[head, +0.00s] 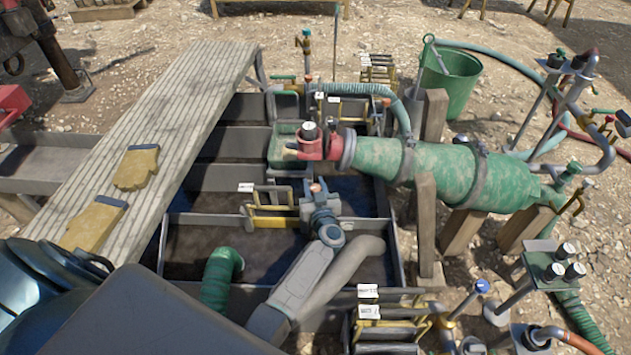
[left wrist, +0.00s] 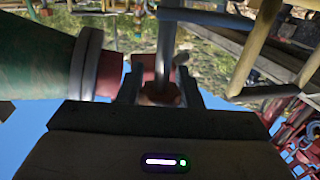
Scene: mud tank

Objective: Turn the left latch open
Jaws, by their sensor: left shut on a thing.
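My left gripper (head: 316,190) reaches up from the bottom of the head view, over the grey tank (head: 186,268). Its jaws are shut on what looks like the left latch, whose small copper-coloured end (head: 315,187) shows at the fingertips. In the left wrist view the two dark fingers (left wrist: 160,92) stand on either side of the reddish-brown end, with a grey rod (left wrist: 166,40) running away from it. The fingers hide most of the latch, so how far it is turned cannot be told. My right gripper is not in view.
A green cylinder (head: 440,172) with a red end (head: 318,144) lies just beyond the gripper. Yellow frames (head: 270,222) with white tags stand beside it. A plank walkway (head: 185,125) with two gloves (head: 137,167) runs along the left. A green bucket (head: 455,80) stands behind.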

